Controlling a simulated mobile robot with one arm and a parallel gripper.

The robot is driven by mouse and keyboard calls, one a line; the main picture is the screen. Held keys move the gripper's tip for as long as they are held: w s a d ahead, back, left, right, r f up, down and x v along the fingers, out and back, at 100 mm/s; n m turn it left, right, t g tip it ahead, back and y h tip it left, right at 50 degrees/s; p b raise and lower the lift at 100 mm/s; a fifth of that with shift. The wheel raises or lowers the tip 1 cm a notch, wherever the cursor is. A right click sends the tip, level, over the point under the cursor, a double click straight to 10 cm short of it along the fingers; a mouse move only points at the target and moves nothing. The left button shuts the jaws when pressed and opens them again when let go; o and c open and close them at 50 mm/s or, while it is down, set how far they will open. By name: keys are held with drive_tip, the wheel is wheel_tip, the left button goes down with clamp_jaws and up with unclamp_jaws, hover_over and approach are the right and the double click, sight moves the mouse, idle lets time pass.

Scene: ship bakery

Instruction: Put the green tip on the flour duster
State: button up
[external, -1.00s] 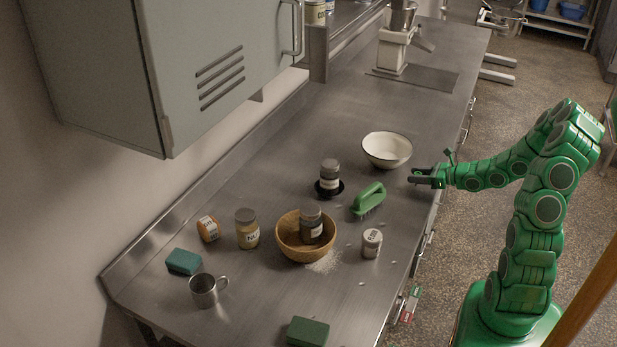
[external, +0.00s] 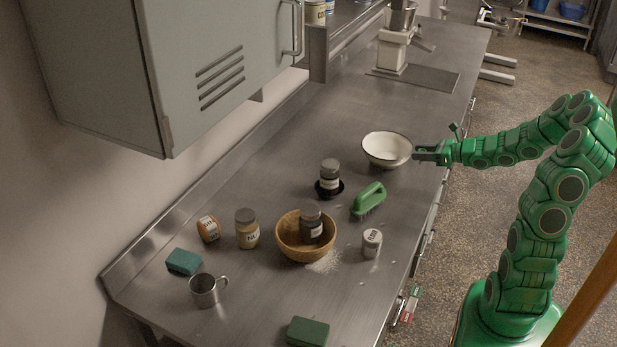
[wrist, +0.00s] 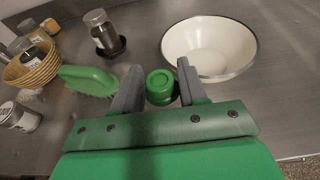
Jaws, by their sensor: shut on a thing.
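My gripper (external: 425,154) is beside the white bowl's right side, over the counter's right edge. In the wrist view my gripper (wrist: 160,85) is shut on a round green tip (wrist: 159,86), held between its grey fingers. In the external view I cannot make the tip out. The flour duster (external: 372,243) is a small pale metal shaker with a label, upright on the counter near the wooden bowl's right side. It also shows at the lower left of the wrist view (wrist: 18,117). My gripper is well apart from it.
A jar (external: 329,178) stands on a dark dish. A wooden bowl (external: 292,244) holds another jar (external: 310,226). A green block (external: 308,332) lies at the front.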

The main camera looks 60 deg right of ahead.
drive_tip(key=shift+a+r, duration=0.15)
drive_tip(key=shift+r, duration=0.15)
drive_tip(key=w+a+r+n+g+y, duration=0.15)
drive_tip(key=a+r+n+y, duration=0.25)
drive_tip(key=a, duration=0.5)
drive_tip(key=w+a+r+n+g+y, duration=0.1)
drive_tip(key=a+r+n+g+y, duration=0.3)
drive_tip(key=a, duration=0.6)
drive_tip(key=s+a+r+n+g+y, duration=0.1)
drive_tip(key=s+a+n+g+y, duration=0.25)
drive_tip(key=s+a, duration=0.4)
drive_tip(key=s+a+r+n+g+y, duration=0.1)
drive_tip(key=s+a+n+g+y, duration=0.3)
drive_tip(key=a, duration=0.6)
drive_tip(key=t+h, duration=0.1)
hover_over(373, 235)
drive_tip(key=s, duration=0.2)
drive_tip(key=f, duration=0.8)
drive_tip(key=shift+w+a, duration=0.15)
drive_tip(key=shift+w, duration=0.05)
drive_tip(key=shift+w+f, duration=0.8)
drive_tip(key=shift+f, duration=1.6)
